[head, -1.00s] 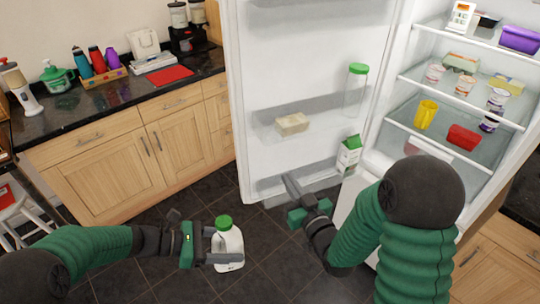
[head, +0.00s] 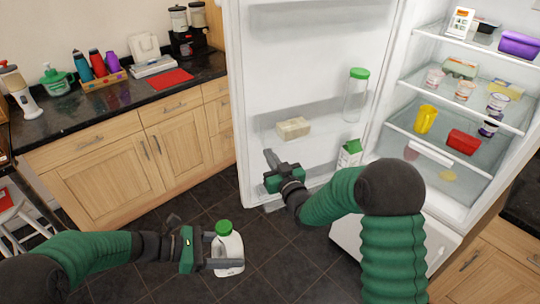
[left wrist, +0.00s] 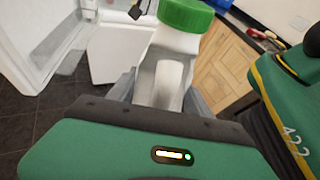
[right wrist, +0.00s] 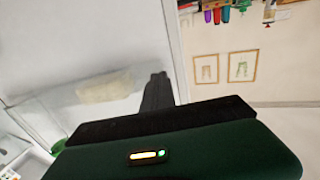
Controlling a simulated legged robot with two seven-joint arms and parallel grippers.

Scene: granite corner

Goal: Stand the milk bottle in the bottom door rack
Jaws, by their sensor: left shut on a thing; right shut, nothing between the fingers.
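The milk bottle (head: 228,246) is white with a green cap and stands upright in my left gripper (head: 222,250), low over the dark floor in the head view. It also shows in the left wrist view (left wrist: 170,62), between the fingers. My right gripper (head: 272,162) is shut and empty, in front of the open fridge door (head: 275,80). The bottom door rack (head: 318,180) is partly hidden behind my right gripper and arm. A green and white carton (head: 349,152) stands at its right end.
The upper door rack holds a pale block (head: 293,128) and a clear green-capped bottle (head: 355,95). Fridge shelves at right hold a yellow cup (head: 426,116), a red box (head: 463,141) and tubs. A wooden counter (head: 100,175) stands at left. Open floor lies between counter and door.

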